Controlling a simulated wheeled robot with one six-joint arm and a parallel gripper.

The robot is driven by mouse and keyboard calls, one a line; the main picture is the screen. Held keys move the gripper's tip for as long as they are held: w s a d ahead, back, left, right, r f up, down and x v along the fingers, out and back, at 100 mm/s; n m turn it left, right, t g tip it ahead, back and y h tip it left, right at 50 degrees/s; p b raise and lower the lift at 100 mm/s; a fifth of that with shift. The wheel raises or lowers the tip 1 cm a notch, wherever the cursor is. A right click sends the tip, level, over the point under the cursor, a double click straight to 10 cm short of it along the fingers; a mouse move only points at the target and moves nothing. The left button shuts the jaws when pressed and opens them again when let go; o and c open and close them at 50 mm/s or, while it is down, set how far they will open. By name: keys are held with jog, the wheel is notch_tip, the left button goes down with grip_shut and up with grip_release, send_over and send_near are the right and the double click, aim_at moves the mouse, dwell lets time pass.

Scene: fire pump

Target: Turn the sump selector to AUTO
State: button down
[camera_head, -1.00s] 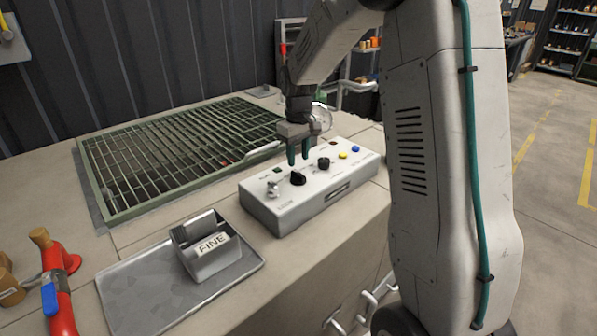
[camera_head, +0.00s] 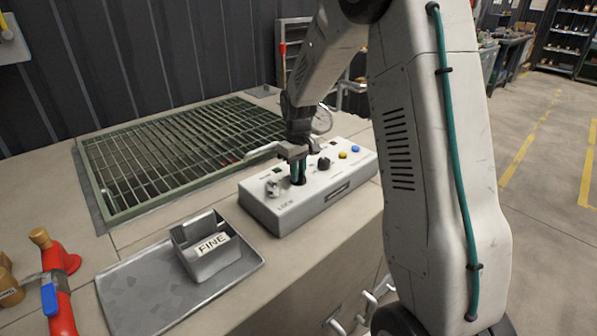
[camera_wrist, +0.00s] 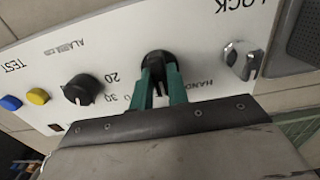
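The white control box (camera_head: 325,205) stands on the bench in the head view. Its black selector knob (camera_wrist: 156,60) has HAND printed beside it in the wrist view; the AUTO mark is not readable. My gripper (camera_wrist: 161,72) points down at this knob, with one green finger on each side. The fingers look closed against the knob's sides. In the head view my gripper (camera_head: 298,172) is low over the box and hides most of the knob.
A second black knob (camera_wrist: 82,89) with numbers, a yellow button (camera_wrist: 37,96), a blue button (camera_wrist: 10,103) and a metal key switch (camera_wrist: 241,60) by LOCK share the panel. A tray (camera_head: 135,295) with a FINE holder (camera_head: 212,258) lies in front; a grating (camera_head: 180,150) lies behind.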

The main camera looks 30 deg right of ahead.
jog(key=shift+m, duration=0.4)
jog(key=m, duration=1.1)
dwell(0.5)
jog(key=c, duration=1.4)
grip_release()
jog(key=shift+o, duration=0.2)
notch_tip(320, 180, up, 8)
jog(key=shift+f, duration=0.1)
